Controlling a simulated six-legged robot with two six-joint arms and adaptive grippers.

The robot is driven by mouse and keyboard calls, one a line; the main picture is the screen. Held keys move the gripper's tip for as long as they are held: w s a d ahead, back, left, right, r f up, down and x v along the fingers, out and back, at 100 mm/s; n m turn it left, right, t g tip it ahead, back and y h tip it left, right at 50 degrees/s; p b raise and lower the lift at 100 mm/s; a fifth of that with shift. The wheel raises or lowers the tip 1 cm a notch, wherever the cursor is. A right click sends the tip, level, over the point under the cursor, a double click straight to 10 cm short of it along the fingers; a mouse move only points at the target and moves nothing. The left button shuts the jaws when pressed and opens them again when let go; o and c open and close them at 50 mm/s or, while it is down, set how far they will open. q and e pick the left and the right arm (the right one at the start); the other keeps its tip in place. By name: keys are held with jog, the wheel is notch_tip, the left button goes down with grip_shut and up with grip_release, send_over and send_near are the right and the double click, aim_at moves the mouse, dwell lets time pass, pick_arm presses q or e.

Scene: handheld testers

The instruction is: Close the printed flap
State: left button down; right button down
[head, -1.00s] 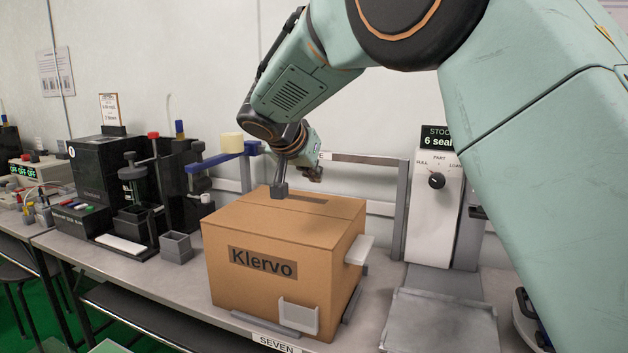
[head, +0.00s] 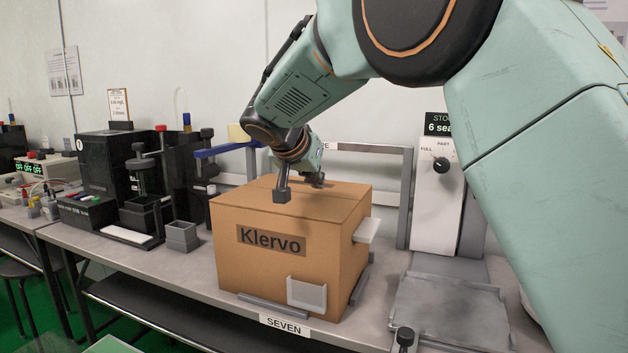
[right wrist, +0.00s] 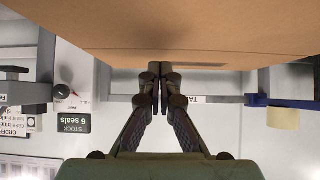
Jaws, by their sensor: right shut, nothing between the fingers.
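The brown cardboard box (head: 325,260) stands on the bench, with "Klervo" printed on a dark patch (head: 271,240) on its front. Its top (head: 330,204) looks flat, with a seam running across it. I cannot tell for sure which panel is the printed flap. My left gripper is not in view.
A white holder (head: 307,295) is on the box front and a white tab (head: 366,230) on its right side. A grey frame (head: 404,200) and a seal dispenser (head: 436,200) stand right of the box, a grey tray (head: 450,318) before them. Black testers (head: 110,170) stand left.

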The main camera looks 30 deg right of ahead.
jog(key=shift+d+f, duration=0.1)
jog(key=shift+a, duration=0.25)
jog(key=shift+w+d+f, duration=0.2)
jog(key=shift+w+d, duration=0.1)
jog(key=shift+d, duration=0.15)
jog(key=shift+w+d, duration=0.15)
jog(key=shift+w, duration=0.05)
